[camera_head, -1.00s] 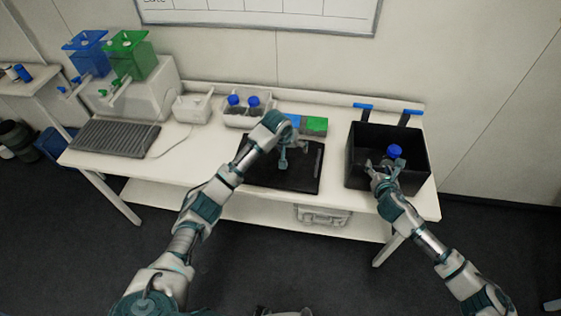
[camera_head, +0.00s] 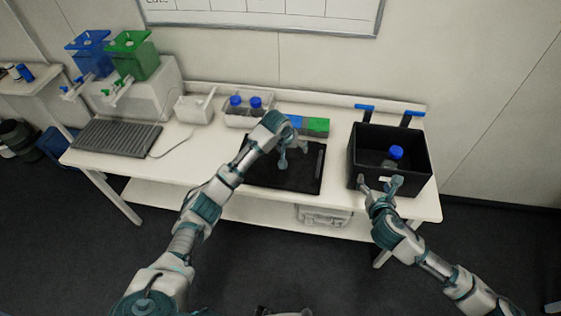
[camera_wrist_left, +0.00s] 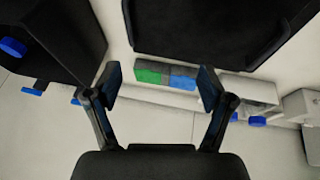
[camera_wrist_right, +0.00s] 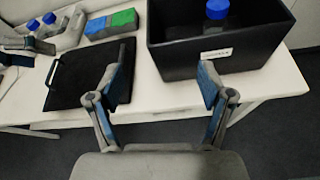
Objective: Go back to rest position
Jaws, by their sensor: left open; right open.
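My left gripper (camera_head: 284,160) is open and empty above the black tray (camera_head: 305,187) in the head view. Its spread fingers (camera_wrist_left: 157,92) show in the left wrist view with nothing between them. My right gripper (camera_head: 379,184) is open and empty at the front edge of the black box (camera_head: 417,175). Its spread fingers (camera_wrist_right: 161,82) show in the right wrist view, apart from the box. A blue-capped bottle (camera_head: 394,157) stands inside the box; its cap also shows in the right wrist view (camera_wrist_right: 217,9).
A white bin with two blue-capped bottles (camera_head: 245,105) stands at the back. Green and blue blocks (camera_head: 317,125) lie beside it. Blue and green containers (camera_head: 132,58) and a grey keyboard-like rack (camera_head: 118,138) are at the left. The floor before the table is clear.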

